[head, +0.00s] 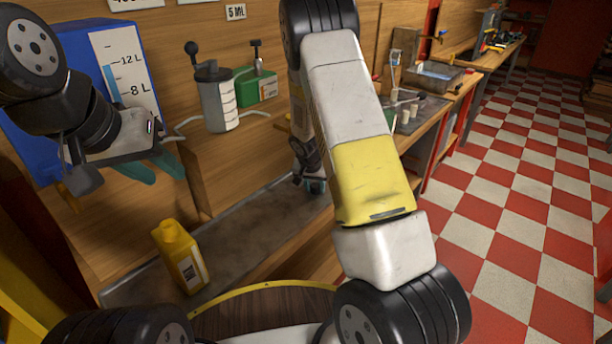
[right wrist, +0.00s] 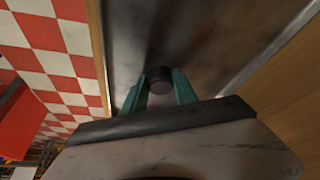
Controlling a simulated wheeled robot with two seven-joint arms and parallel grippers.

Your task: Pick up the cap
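A small dark round cap (right wrist: 159,78) is between the green fingertips of my right gripper (right wrist: 160,75) in the right wrist view, over a grey metal surface. The fingers stand about a cap's width apart, one on each side. I cannot tell whether they press on it. In the head view my right gripper (head: 314,187) is low over the bench, partly behind my arm, and the cap is hidden there. My left gripper (head: 168,175) is at the left, raised, its green fingers apart and empty.
A yellow bottle (head: 180,257) stands on the grey metal bench top (head: 228,245). A grey lidded pump container (head: 217,98) and a green can (head: 256,88) stand on the wooden ledge behind. A blue tank (head: 78,48) with a litre scale is at the left.

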